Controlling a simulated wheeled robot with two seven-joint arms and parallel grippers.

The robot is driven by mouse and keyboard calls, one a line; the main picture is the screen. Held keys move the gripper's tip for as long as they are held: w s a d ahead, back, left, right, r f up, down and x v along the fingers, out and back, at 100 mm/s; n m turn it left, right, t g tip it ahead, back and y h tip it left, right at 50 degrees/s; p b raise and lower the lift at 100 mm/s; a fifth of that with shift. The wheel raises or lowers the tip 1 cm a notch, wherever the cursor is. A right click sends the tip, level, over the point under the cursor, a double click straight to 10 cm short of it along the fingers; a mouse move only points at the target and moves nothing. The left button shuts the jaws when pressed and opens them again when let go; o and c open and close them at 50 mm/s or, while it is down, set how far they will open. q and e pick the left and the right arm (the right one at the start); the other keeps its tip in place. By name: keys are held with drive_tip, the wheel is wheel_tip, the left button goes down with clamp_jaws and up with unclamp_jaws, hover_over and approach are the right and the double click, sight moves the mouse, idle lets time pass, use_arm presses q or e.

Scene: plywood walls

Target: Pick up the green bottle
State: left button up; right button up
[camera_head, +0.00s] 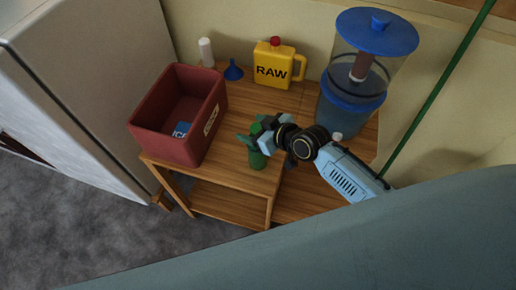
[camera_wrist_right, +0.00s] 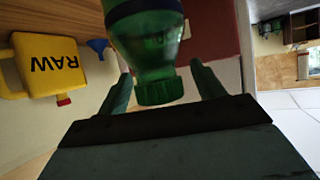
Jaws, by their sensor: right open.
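The green bottle (camera_head: 258,160) stands on the wooden table, partly hidden behind my right gripper (camera_head: 256,142) in the head view. In the right wrist view the green bottle (camera_wrist_right: 150,45) appears upside down, with its ribbed cap (camera_wrist_right: 160,92) towards the palm. The two fingers of my right gripper (camera_wrist_right: 161,72) are apart, one on either side of the bottle's neck and cap. Gaps show between the fingers and the cap. Whether the fingertips touch the bottle further out cannot be told. My left gripper is not in view.
A red crate (camera_head: 167,141) with a blue item inside stands left on the wooden table (camera_head: 232,170). A yellow RAW jug (camera_head: 273,66), a blue funnel (camera_head: 233,71) and a white bottle (camera_head: 206,52) stand behind. A blue-lidded dispenser (camera_head: 352,95) stands right, near my arm.

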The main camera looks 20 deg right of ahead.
drive_tip(key=shift+c, duration=0.2)
clamp_jaws()
idle(0.3)
drive_tip(key=shift+w, duration=0.1)
